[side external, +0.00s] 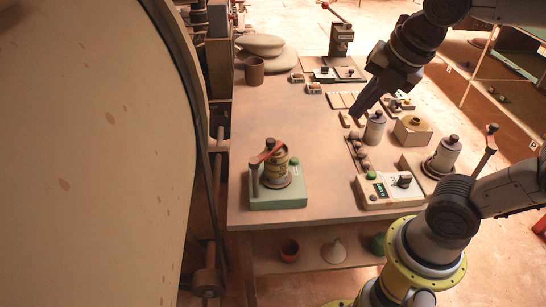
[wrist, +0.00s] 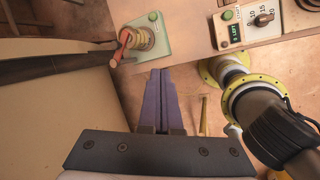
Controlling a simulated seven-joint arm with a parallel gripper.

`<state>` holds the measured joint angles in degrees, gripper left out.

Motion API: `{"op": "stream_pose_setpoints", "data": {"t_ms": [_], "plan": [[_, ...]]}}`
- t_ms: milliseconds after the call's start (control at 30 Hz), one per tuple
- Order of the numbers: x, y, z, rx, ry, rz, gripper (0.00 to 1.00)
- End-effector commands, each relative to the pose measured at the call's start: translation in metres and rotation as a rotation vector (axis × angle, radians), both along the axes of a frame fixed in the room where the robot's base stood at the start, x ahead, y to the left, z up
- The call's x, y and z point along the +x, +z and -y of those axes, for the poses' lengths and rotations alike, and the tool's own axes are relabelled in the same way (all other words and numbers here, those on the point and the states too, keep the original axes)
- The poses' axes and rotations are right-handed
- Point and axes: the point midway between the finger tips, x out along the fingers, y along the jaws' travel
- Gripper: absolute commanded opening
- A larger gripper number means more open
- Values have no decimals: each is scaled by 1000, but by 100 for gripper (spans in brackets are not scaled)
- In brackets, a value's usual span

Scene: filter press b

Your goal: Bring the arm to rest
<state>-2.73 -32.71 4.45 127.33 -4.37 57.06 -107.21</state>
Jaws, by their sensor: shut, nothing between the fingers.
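My gripper (side external: 362,106) is in the air above the far right part of the table (side external: 290,125) in the side view. Its purple fingers are together with nothing between them. In the wrist view the shut fingers (wrist: 160,75) point toward the table's edge, between a green-based device with a red lever (wrist: 146,38) and a control box with a display (wrist: 245,22). No object is held.
The green-based device (side external: 277,195) stands at the table's front left. Near the right edge are a grey canister (side external: 374,128), a tan box (side external: 412,130), another canister (side external: 443,157) and the control box (side external: 390,190). A large round drum (side external: 90,150) fills the left. The table's middle is clear.

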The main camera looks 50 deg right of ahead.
Motion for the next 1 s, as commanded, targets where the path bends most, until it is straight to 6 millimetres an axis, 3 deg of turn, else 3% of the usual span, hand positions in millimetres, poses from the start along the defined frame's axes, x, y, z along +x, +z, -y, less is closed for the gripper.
{"op": "stream_pose_setpoints", "data": {"t_ms": [300, 600, 800, 1000], "plan": [[-38, -17, 1, 366, -719, 84, 0], [-55, -38, -2, 702, -1363, 96, 0], [-56, -42, -4, 842, -1652, 90, 0], [-55, -41, -4, 889, -1745, 90, 0]]}}
